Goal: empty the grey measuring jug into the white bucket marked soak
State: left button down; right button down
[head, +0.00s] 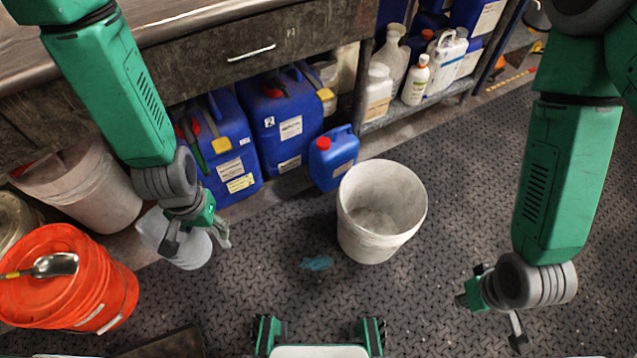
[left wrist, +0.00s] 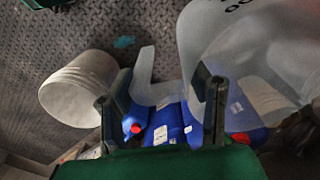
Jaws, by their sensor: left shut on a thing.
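The pale grey measuring jug (head: 190,254) is in my left gripper (head: 197,232), held over the floor beside the orange bucket. In the left wrist view the translucent jug (left wrist: 235,45) fills the upper right, with dark markings, and its handle (left wrist: 146,75) lies between the fingers of my left gripper (left wrist: 158,112). Its contents cannot be made out. A white bucket (head: 365,238) stands upright and open on the floor to the right, apart from the jug; no soak marking is visible. It also shows in the left wrist view (left wrist: 75,92). My right gripper (head: 494,314) is open and empty, right of the bucket.
An orange bucket (head: 110,285) with a metal scoop (head: 55,265) on top stands at left. A second whitish bucket (head: 85,190) is behind it. Blue canisters (head: 280,115) line the back under the bench. A teal patch (head: 316,263) marks the floor.

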aim_at(381, 204)
jog(key=l+u, duration=0.1)
jog(key=l, duration=0.35)
jog(key=k+l+u, duration=0.1)
jog(key=l, duration=0.35)
jog(key=k+l+u, duration=0.1)
jog(key=l, duration=0.35)
jog(key=k+l+u, duration=0.15)
jog(key=l, duration=0.25)
jog(key=i+l+u, duration=0.2)
jog(key=l, duration=0.55)
jog(key=l+u, duration=0.2)
jog(key=l, duration=0.5)
jog(key=i+l+u, duration=0.1)
jog(key=i+l, duration=0.15)
jog(key=i+l+u, duration=0.1)
jog(key=i+l, duration=0.15)
jog(key=l, duration=0.15)
jog(key=i+l+u, duration=0.1)
jog(key=l, duration=0.25)
jog(key=i, duration=0.1)
